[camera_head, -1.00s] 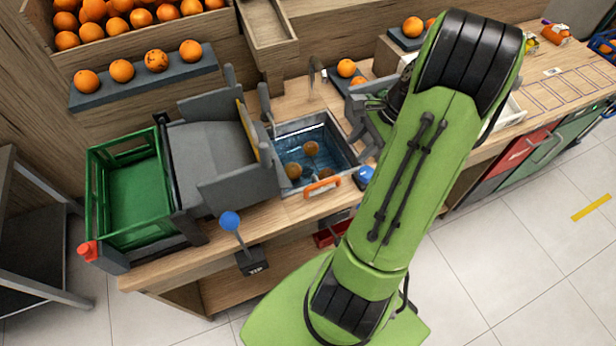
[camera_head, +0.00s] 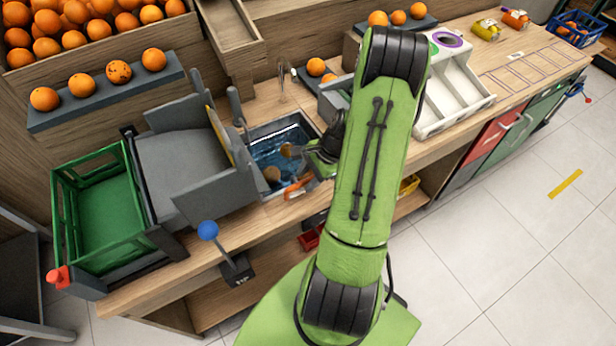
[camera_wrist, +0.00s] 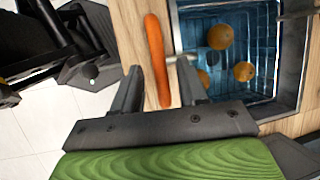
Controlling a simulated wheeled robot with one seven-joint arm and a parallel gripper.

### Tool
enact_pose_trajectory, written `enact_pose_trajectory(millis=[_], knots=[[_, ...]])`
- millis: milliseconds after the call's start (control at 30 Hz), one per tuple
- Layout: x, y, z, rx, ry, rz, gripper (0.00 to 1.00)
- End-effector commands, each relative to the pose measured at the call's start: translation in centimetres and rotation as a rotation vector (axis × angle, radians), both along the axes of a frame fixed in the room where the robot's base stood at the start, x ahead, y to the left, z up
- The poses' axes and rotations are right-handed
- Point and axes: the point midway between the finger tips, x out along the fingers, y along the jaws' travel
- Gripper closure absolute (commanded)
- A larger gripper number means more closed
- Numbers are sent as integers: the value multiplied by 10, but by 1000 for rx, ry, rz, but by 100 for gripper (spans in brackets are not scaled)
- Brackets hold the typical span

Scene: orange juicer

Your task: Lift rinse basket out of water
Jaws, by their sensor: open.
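The rinse basket sits in the water of the metal sink (camera_head: 252,142), with several oranges in it. Its blue-tinted mesh (camera_wrist: 262,22) shows in the wrist view. Its orange handle (camera_head: 299,187) lies at the sink's front edge, and it also shows in the wrist view (camera_wrist: 155,55) as a long bar. My gripper (camera_head: 306,166) is above the sink's right front side, close to the handle. In the wrist view my gripper (camera_wrist: 158,70) is open, and the handle appears between its two fingers. I cannot tell how far below the fingertips the handle is.
A grey tilting bin (camera_head: 180,165) and a green crate (camera_head: 105,210) stand left of the sink. A blue-knobbed lever (camera_head: 208,231) stands at the counter's front. A white divided tray (camera_head: 455,95) is to the right. Oranges rest on a shelf (camera_head: 110,95) behind.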

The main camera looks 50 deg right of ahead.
Motion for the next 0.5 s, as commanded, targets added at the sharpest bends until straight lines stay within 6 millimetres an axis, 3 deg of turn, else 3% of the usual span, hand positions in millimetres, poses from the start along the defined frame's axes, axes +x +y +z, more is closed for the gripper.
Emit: enact_pose_trajectory(millis=[100, 367, 500], knots=[[0, 0, 1, 0, 0, 0, 58], [0, 0, 1, 0, 0, 0, 98], [0, 0, 1, 0, 0, 0, 100]])
